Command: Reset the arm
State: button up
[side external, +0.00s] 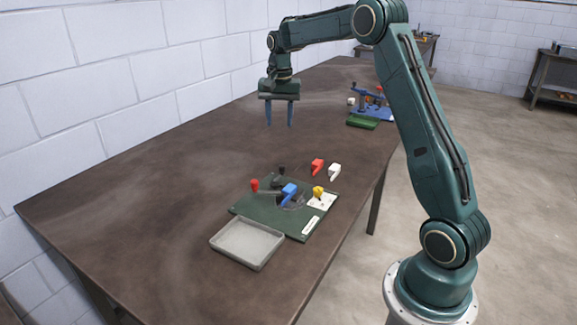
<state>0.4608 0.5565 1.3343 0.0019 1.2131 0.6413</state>
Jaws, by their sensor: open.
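My gripper (280,122) hangs over the far half of the brown table (130,210), fingers pointing down. Its two blue fingers are apart with nothing between them. It is well above the table top and behind the dark green board (262,212) in the picture. My arm reaches from its base at the lower right, up and over to the left. No part touches the table or the objects on it.
The board bears a blue piece (289,191), a red knob (254,185) and a yellow knob (318,191). A grey tray (247,262) lies in front. Red (317,166) and white (334,170) pieces lie behind it. A blue fixture (372,105) stands farther back. The table's left side is clear.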

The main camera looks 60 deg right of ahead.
jog(key=s+a+r+n+t, duration=0.1)
jog(key=s+a+r+n, duration=0.2)
jog(key=s+a+r, duration=0.4)
jog(key=s+a+r+n+t, duration=0.25)
jog(key=s+a, duration=0.25)
jog(key=a, duration=0.3)
jog(key=s+a+f+n+t, duration=0.1)
jog(key=s+a+n, duration=0.2)
jog(key=s, duration=0.6)
jog(key=s+a+f+n, duration=0.2)
jog(key=s+a+n, duration=0.2)
jog(key=s, duration=0.5)
jog(key=shift+a+f+t, duration=0.3)
jog(key=shift+a+t, duration=0.05)
jog(key=shift+a, duration=0.5)
